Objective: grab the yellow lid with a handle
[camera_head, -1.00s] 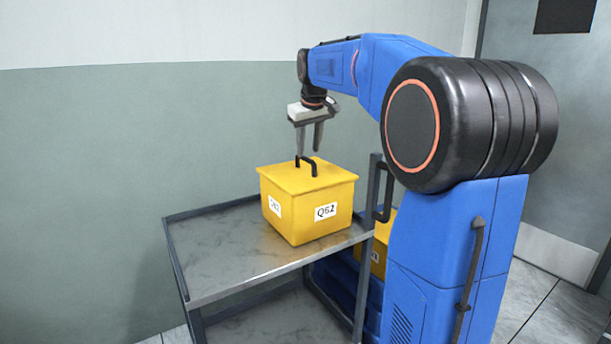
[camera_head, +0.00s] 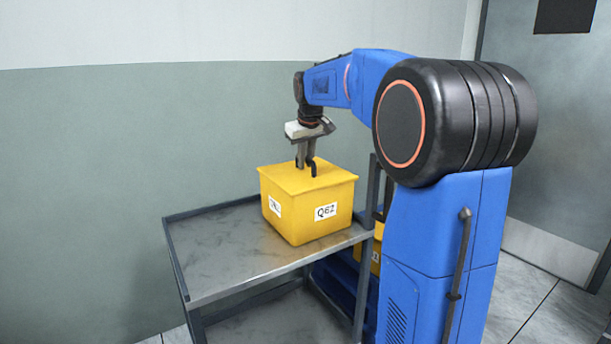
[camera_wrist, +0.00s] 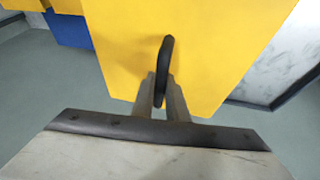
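The yellow lid (camera_head: 285,180) sits on a yellow box (camera_head: 303,222) labelled Q62. Its black handle (camera_head: 313,168) stands up from the middle of the lid. My gripper (camera_head: 305,163) points straight down over the lid, with its fingertips at the handle. In the wrist view the two grey fingers (camera_wrist: 161,82) lie close on both sides of the black handle (camera_wrist: 166,60), with the yellow lid (camera_wrist: 215,40) behind. The gripper looks shut on the handle. The lid rests level on the box.
The box stands on the top shelf of a grey metal cart (camera_head: 225,260), whose left part is bare. Another yellow box (camera_head: 376,255) and a blue bin (camera_head: 340,290) are lower, behind the cart post and my arm. A wall is behind the cart.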

